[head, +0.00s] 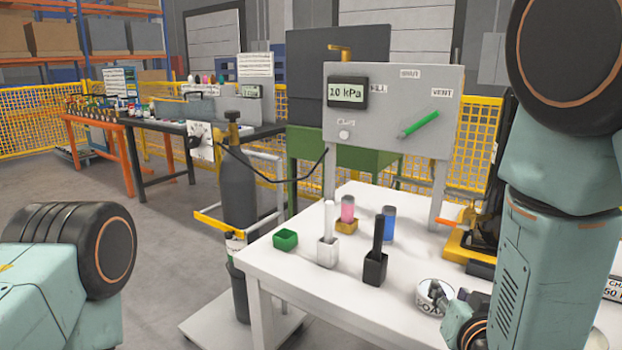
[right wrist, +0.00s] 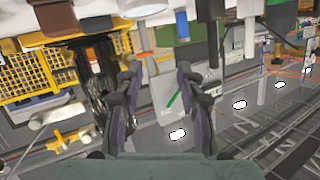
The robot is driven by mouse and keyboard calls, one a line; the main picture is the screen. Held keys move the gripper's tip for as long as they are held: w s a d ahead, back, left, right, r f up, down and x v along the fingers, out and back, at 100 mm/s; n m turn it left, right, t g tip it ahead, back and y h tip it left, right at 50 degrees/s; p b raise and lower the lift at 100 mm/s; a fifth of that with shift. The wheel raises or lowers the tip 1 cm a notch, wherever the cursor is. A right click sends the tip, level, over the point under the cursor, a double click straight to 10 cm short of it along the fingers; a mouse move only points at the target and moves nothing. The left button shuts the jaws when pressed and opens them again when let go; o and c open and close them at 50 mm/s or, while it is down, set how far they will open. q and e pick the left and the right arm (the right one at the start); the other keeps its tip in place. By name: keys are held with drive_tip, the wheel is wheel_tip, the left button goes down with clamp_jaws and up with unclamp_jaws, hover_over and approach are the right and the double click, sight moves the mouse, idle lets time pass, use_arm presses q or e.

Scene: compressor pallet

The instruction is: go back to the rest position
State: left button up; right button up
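My right gripper (head: 455,298) is low at the front right of the white table (head: 330,300) in the head view, close to a round white tub (head: 433,290) with dark lettering. I cannot tell whether it touches the tub. In the right wrist view the two fingers of my right gripper (right wrist: 157,85) stand apart with nothing between them. That view is upside down, with the table edge along its top. Of my left arm only a teal link with a black joint shows at the lower left of the head view. My left gripper is out of view.
On the table stand a green box (head: 285,239), a white holder (head: 328,248), a black holder (head: 376,262), a pink cylinder (head: 348,208) and a blue cylinder (head: 388,224). Behind is a grey panel (head: 390,105) reading 10 kPa. A gas cylinder (head: 237,185) stands left of the table.

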drive_tip(key=s+f+n+g+y, duration=0.1)
drive_tip(key=s+f+n+g, duration=0.1)
drive_tip(key=s+f+g, duration=0.5)
drive_tip(key=s+f+n+g, duration=0.1)
drive_tip(key=s+f+n, duration=0.1)
drive_tip(key=s+f, duration=0.65)
drive_tip(key=s+f+g, duration=0.3)
drive_tip(key=s+f, duration=0.3)
drive_tip(key=s, duration=0.2)
drive_tip(key=s+f+g+y+p, duration=0.1)
drive_tip(key=s+f+g, duration=0.2)
drive_tip(key=s+f, duration=0.3)
drive_tip(key=s, duration=0.3)
drive_tip(key=shift+a+f, duration=0.15)
drive_tip(key=shift+a, duration=0.1)
idle(4.5)
